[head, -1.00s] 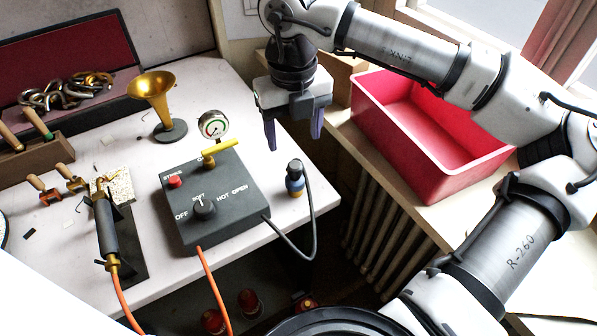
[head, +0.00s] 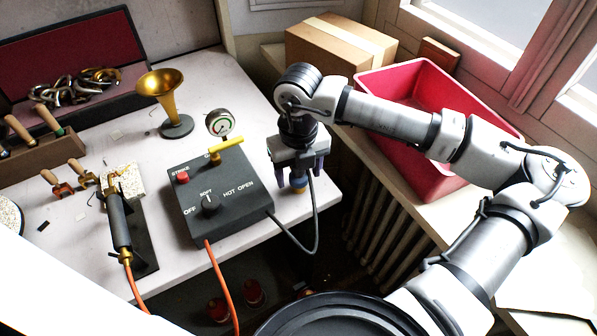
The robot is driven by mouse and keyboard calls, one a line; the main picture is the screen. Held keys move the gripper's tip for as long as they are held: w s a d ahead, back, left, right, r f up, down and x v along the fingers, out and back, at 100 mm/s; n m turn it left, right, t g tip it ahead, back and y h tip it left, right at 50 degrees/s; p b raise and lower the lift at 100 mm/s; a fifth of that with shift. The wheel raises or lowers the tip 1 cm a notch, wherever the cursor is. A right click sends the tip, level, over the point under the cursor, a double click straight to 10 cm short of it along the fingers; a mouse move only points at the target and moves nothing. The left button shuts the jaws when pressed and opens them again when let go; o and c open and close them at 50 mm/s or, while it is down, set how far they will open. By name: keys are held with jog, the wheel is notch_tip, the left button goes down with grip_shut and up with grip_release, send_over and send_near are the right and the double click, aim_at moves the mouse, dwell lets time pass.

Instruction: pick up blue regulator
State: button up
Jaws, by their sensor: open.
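The blue regulator (head: 298,187) stands upright on the white table at its right edge, beside the dark control box. Its lower blue body and brass-coloured base show; its top is hidden by my gripper. A grey hose runs from it to the box. My gripper (head: 298,172) points down directly over the regulator, its purple fingers coming down around or just in front of its upper part. The fingers are open. I cannot tell whether either finger touches the regulator.
The control box (head: 221,208) with a gauge (head: 220,124) and yellow lever stands close left of my gripper. A brass horn (head: 163,95) stands farther back. A red bin (head: 420,90) is on the right, with a cardboard box (head: 335,48) behind it.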

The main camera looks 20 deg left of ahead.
jog(key=c, duration=1)
jog(key=shift+o, duration=0.2)
jog(key=shift+r, duration=0.15)
